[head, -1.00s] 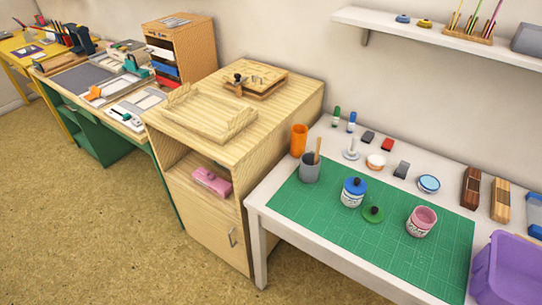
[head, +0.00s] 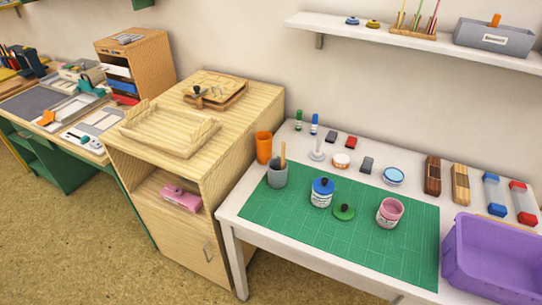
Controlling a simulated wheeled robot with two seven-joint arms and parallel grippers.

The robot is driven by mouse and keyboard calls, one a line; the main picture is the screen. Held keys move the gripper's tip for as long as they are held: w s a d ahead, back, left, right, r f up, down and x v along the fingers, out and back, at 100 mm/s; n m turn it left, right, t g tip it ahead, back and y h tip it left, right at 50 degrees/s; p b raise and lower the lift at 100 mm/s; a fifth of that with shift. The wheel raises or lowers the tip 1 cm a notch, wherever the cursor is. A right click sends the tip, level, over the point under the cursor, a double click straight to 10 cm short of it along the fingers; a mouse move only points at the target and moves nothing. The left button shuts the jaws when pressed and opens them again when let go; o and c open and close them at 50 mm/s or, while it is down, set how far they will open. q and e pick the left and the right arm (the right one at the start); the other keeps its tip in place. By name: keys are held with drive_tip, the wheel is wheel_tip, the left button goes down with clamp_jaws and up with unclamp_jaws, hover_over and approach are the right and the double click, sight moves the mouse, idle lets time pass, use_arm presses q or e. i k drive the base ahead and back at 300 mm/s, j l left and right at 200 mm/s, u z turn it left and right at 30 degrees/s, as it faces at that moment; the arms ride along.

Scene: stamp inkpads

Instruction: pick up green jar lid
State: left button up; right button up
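A green jar lid (head: 343,212) with a dark knob lies flat on the green cutting mat (head: 300,233) on the white table. It is between a jar with a blue lid (head: 322,193) on its left and an open pink jar (head: 389,213) on its right. Neither of my grippers shows in the head view.
A grey cup (head: 277,175) and an orange cup (head: 264,147) stand at the table's left. A purple bin (head: 492,255) is at the right. Inkpads and wooden blocks line the back. The mat's front is clear. A wooden cabinet (head: 190,140) stands left of the table.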

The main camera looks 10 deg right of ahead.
sight(343, 211)
drive_tip(key=z, duration=1.3)
